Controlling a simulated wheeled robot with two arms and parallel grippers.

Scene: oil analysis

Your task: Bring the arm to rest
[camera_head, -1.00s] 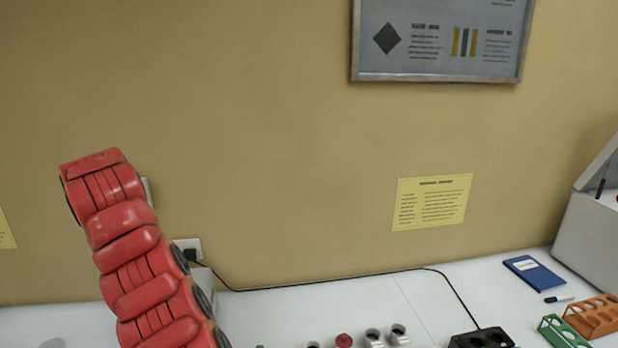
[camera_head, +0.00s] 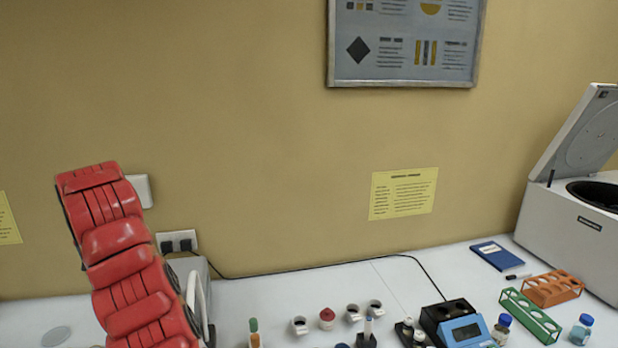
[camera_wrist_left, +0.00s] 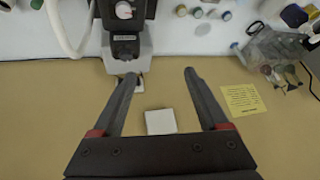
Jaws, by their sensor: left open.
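My left arm (camera_head: 125,265) rises red and bent at the left of the head view; its gripper is not visible there. In the left wrist view my left gripper (camera_wrist_left: 160,100) is open, its two dark fingers apart with nothing between them but the tan wall and a white wall plate (camera_wrist_left: 160,121). The fingers point toward a grey and black device (camera_wrist_left: 126,30) on the bench, which looks apart from them. My right gripper is in neither view.
A white bench (camera_head: 240,300) holds small cups, a blue device (camera_head: 465,332), a green rack (camera_head: 530,316), an orange rack (camera_head: 552,288) and a blue notebook (camera_head: 497,255). An open-lidded centrifuge (camera_head: 570,228) stands at the right. A framed poster (camera_head: 405,72) hangs on the wall.

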